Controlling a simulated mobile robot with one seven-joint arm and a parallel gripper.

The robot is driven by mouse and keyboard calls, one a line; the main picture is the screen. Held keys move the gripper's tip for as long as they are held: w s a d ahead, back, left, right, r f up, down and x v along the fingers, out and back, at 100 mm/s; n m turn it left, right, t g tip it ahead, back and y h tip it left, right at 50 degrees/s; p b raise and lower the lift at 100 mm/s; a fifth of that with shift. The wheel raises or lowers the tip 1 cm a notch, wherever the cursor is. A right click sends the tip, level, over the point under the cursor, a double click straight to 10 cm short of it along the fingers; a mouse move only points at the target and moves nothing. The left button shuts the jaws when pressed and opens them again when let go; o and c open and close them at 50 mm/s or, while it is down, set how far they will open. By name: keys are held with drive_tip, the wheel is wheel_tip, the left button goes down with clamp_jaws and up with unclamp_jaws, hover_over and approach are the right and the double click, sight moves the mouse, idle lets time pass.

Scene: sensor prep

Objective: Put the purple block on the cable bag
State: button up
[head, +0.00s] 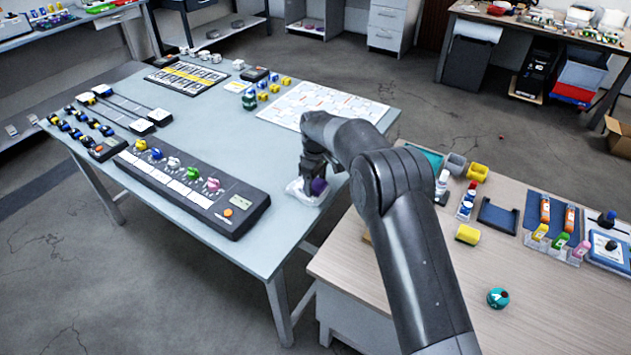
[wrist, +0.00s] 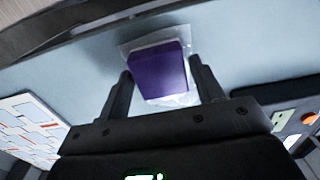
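The purple block (head: 319,187) sits on the clear cable bag (head: 300,190), near the front right edge of the grey-blue table. In the wrist view the block (wrist: 159,70) lies over the middle of the bag (wrist: 178,99), whose clear film shows around it. My gripper (head: 314,168) is over the bag, pointing down. In the wrist view its fingers (wrist: 162,78) stand on either side of the block, with narrow gaps seen between fingers and block. It looks open. The bag's contents are mostly hidden by the block and my gripper.
A long dark panel (head: 185,190) with coloured knobs lies left of the bag. A white patterned sheet (head: 325,105) lies behind it. The wooden table (head: 400,262) at right holds a yellow block (head: 467,235), bins and bottles. My arm crosses above the gap between tables.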

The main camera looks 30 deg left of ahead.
sight(315, 183)
drive_tip(key=shift+o, duration=1.1)
wheel_tip(315, 183, up, 12)
drive_tip(key=shift+r, duration=0.2)
